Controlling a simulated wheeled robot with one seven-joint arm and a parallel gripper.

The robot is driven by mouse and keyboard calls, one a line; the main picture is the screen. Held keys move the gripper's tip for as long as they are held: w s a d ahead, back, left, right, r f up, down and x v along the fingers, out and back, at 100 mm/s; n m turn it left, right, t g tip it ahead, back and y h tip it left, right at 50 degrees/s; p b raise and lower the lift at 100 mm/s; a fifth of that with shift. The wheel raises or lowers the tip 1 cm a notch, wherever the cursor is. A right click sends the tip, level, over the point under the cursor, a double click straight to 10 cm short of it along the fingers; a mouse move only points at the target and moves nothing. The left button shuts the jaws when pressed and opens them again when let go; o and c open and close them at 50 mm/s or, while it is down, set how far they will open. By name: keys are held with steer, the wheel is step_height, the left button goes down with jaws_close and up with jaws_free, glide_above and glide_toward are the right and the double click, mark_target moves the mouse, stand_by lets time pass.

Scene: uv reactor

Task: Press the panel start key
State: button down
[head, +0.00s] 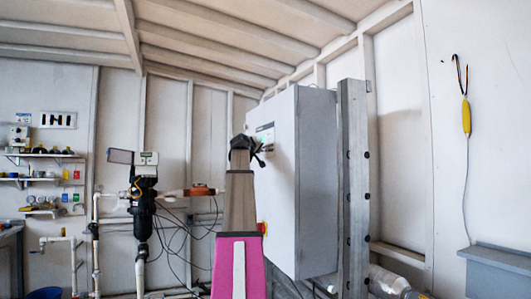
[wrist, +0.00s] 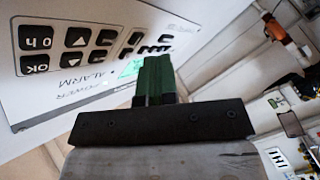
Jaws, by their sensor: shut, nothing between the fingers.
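A control panel (head: 265,134) is on the side of the grey cabinet (head: 313,180), partly hidden by my gripper in the head view. In the wrist view the panel (wrist: 110,25) is tilted and shows several dark keys, some with arrows and one marked OK (wrist: 35,63). I cannot tell which is the start key. Labels reading ALARM and POWER show beside the keys, and a lit green patch (wrist: 131,68) is partly behind my fingers. My gripper (wrist: 154,62) has its green fingers shut and empty, in front of the panel. Contact cannot be told. It also shows in the head view (head: 259,155).
A dark pump-like unit (head: 144,205) with pipes and loose cables stands left of the cabinet. A metal post (head: 355,180) stands right of it. Shelves (head: 42,180) hang at the far left. A red-yellow switch (head: 262,229) is low on the cabinet.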

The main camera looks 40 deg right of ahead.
steer(key=shift+d, duration=0.2)
stand_by(0.5)
steer(key=shift+s+d, duration=0.1)
steer(key=shift+d, duration=0.1)
steer(key=shift+s+d, duration=0.1)
steer(key=shift+d, duration=0.15)
stand_by(0.6)
steer(key=shift+a, duration=0.1)
steer(key=shift+w+a, duration=0.2)
steer(key=shift+a, duration=0.35)
steer(key=shift+w+a, duration=0.25)
steer(key=shift+a, duration=0.55)
steer(key=shift+w+a, duration=0.25)
steer(key=shift+a, duration=0.5)
steer(key=shift+w+a, duration=0.25)
steer(key=shift+a, duration=0.55)
